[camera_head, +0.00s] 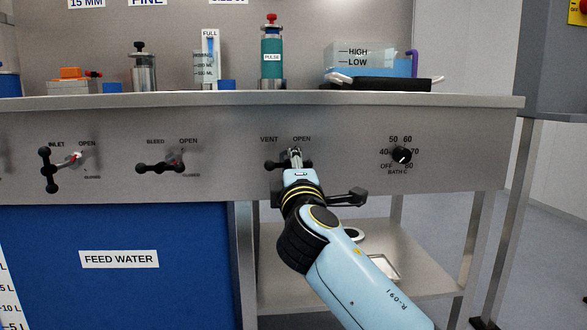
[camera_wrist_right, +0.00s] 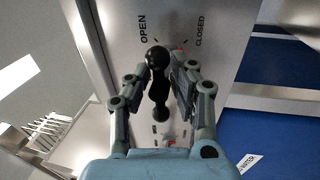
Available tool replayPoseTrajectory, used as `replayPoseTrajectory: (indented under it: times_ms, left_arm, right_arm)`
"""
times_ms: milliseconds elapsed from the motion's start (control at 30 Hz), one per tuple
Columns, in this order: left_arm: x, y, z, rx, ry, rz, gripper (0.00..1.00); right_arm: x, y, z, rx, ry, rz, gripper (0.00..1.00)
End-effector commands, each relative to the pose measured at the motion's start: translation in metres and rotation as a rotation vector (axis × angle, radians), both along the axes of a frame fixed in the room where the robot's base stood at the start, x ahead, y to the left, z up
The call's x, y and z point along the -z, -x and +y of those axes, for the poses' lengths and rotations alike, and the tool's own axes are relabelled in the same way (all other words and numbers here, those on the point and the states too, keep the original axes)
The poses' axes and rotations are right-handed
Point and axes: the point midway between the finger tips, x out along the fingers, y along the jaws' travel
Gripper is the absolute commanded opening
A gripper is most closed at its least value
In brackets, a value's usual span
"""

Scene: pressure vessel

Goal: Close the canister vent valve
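The vent valve is a black cross-bar handle with ball ends (camera_head: 270,165) on the steel panel, under the words VENT and OPEN. In the right wrist view its handle (camera_wrist_right: 158,92) runs up and down the picture, with OPEN and CLOSED printed beyond its upper ball. My right gripper (camera_head: 295,158) is at this handle and hides part of it in the head view. In the right wrist view its fingers (camera_wrist_right: 160,85) stand on either side of the handle with gaps visible; firm contact cannot be made out. My left gripper is out of view.
The bleed valve (camera_head: 161,167) and inlet valve (camera_head: 48,170) lie left on the same panel, the bath knob (camera_head: 402,155) right. A bench top (camera_head: 300,98) with several vessels overhangs above. A lower shelf (camera_head: 385,245) and blue feed water tank (camera_head: 120,290) are below.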

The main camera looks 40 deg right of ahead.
Motion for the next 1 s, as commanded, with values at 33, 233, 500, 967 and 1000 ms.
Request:
replayPoseTrajectory:
  times_ms: [33,233,500,967,1000]
  left_arm:
    - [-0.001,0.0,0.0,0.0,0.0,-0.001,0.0]
    - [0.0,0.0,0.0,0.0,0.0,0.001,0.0]
    - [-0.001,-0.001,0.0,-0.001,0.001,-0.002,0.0]
    - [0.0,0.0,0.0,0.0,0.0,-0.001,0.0]
    - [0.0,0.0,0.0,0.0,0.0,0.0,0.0]
  right_arm:
    - [-0.008,-0.001,0.0,-0.002,0.005,-0.013,0.24]
    - [-0.004,0.0,0.0,0.0,0.002,-0.007,0.36]
    - [0.002,0.01,0.006,0.0,-0.002,-0.001,0.36]
    - [0.012,0.062,0.038,0.001,0.001,-0.005,0.36]
    - [0.012,0.062,0.038,0.0,0.001,-0.005,0.36]
